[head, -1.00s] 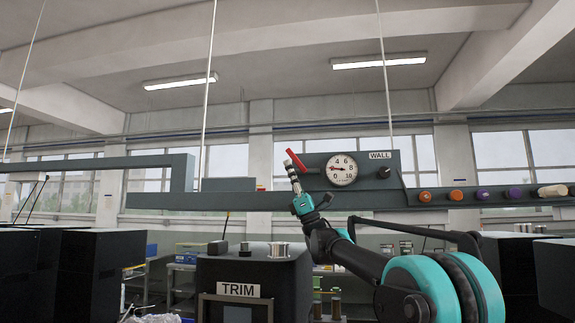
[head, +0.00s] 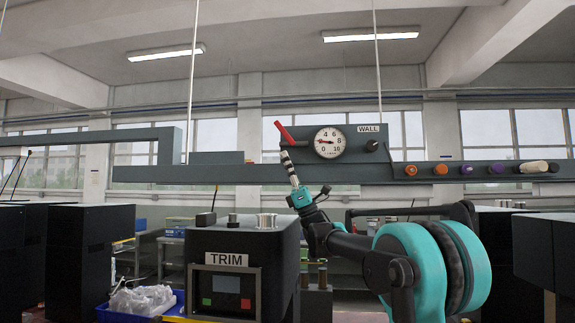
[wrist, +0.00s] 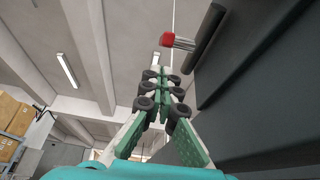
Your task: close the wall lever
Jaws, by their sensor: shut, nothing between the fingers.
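The wall lever (head: 285,132) is a red handle on the left of the grey panel marked WALL. It leans up and to the left, beside a round white gauge (head: 330,142). My gripper (head: 286,157) is just below the lever in the head view, pointing up, its fingers together. Whether it touches the lever cannot be told. In the wrist view my gripper (wrist: 163,75) is shut with nothing between its fingers. The lever's red end (wrist: 167,39) shows beyond the fingertips, apart from them in the picture.
The grey panel and beam (head: 230,173) run across the scene, with several coloured knobs (head: 440,169) on the right. A black TRIM machine (head: 228,262) stands below, left of my arm. Dark cabinets (head: 85,255) stand at left. A dark wall face (wrist: 255,80) fills the wrist view's right.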

